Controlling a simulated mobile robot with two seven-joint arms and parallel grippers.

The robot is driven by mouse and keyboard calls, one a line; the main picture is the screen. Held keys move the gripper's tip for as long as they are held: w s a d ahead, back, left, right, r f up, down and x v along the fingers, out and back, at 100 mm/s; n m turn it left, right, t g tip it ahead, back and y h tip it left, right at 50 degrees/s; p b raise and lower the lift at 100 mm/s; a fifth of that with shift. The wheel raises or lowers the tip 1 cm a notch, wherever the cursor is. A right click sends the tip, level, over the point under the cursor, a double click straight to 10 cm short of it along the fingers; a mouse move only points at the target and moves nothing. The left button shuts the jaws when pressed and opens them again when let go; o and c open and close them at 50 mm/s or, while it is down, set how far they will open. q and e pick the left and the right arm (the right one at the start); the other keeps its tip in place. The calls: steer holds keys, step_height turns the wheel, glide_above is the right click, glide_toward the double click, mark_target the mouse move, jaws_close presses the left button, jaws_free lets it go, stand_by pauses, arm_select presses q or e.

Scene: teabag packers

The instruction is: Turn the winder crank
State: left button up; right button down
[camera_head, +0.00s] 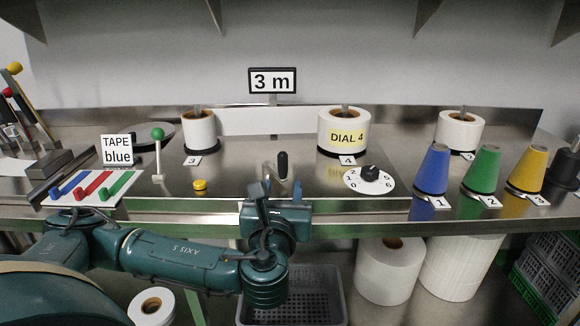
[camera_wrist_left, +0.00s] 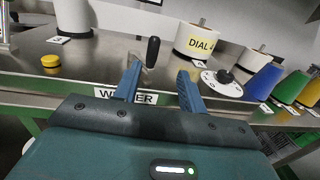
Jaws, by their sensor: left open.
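The winder crank has a black upright handle (camera_head: 283,165) on a metal arm, near the front edge of the steel bench. The crank also shows in the left wrist view (camera_wrist_left: 153,52), beyond the fingertips and between them, closer to the left finger. My left gripper (camera_head: 264,188) is in front of the bench edge, just short of the crank and a little to its left in the head view. Its two blue fingers (camera_wrist_left: 160,72) are apart with nothing between them. A label reading partly "WINDER" (camera_wrist_left: 112,94) is half hidden behind the left finger. My right gripper is not in view.
Right of the crank are a numbered dial (camera_head: 370,180) and blue (camera_head: 433,170), green (camera_head: 482,169) and yellow (camera_head: 528,169) cones. Left are a yellow button (camera_head: 200,185) and a green-knobbed lever (camera_head: 158,150). White rolls (camera_head: 199,132) stand behind.

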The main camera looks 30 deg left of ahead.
mark_target(282, 163)
arm_select(q)
steer(key=x, duration=0.8)
steer(key=a+x, duration=0.1)
steer(key=x, duration=0.4)
steer(key=shift+s+f, duration=0.3)
jaws_close()
